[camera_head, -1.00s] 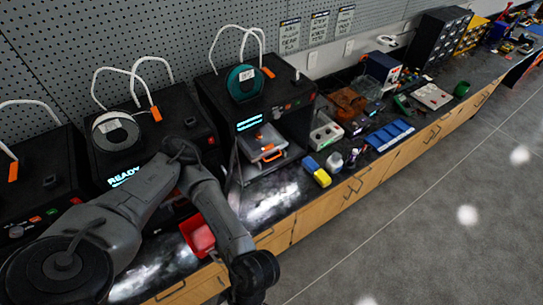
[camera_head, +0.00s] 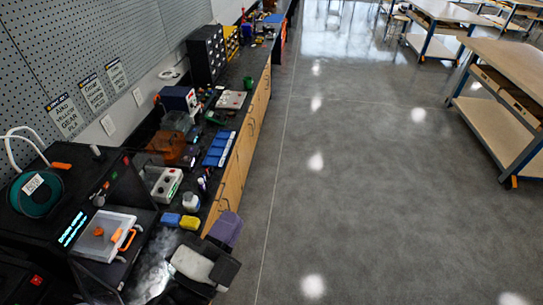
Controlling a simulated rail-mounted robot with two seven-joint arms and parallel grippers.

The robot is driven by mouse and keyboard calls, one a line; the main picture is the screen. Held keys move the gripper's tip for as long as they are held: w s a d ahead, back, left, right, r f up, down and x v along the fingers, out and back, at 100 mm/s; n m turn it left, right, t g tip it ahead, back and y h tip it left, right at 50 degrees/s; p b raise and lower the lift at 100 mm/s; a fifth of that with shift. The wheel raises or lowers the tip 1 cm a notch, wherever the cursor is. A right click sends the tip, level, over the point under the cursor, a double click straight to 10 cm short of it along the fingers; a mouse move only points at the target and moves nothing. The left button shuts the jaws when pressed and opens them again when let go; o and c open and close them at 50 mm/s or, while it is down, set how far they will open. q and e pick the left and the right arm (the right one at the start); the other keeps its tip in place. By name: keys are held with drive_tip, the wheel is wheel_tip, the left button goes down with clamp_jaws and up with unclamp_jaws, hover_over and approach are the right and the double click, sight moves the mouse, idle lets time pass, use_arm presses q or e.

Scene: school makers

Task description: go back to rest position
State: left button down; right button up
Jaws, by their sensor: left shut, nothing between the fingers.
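My left gripper (camera_head: 208,259) shows at the lower left of the head view, as a blurred cluster of dark, pale grey and purplish parts. Most of my left arm is out of the picture. My right gripper is not in view.
A 3D printer (camera_head: 100,235) with a green spool (camera_head: 36,193) stands at the left. Open grey floor (camera_head: 350,200) fills the middle; wooden tables (camera_head: 510,65) stand at right.

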use_arm(q)
drive_tip(key=s+a+f+n+g+y+p, duration=0.35)
drive_tip(key=a+f+n+g+y, duration=0.65)
drive_tip(key=f+n, duration=0.45)
drive_tip(key=s+a+f+n+g+h+p, duration=0.1)
drive_tip(key=s+f+g, duration=0.1)
drive_tip(key=s+f, duration=0.4)
drive_tip(key=s+a+f+n+g+p, duration=0.1)
drive_tip(key=s+a+f+g+p, duration=0.1)
drive_tip(key=s+f, duration=0.5)
drive_tip(key=s+g, duration=0.1)
drive_tip(key=s, duration=0.4)
drive_tip(key=shift+s+a+f+h, duration=0.25)
drive_tip(key=shift+s+a+h, duration=0.05)
drive_tip(key=shift+s+h, duration=0.1)
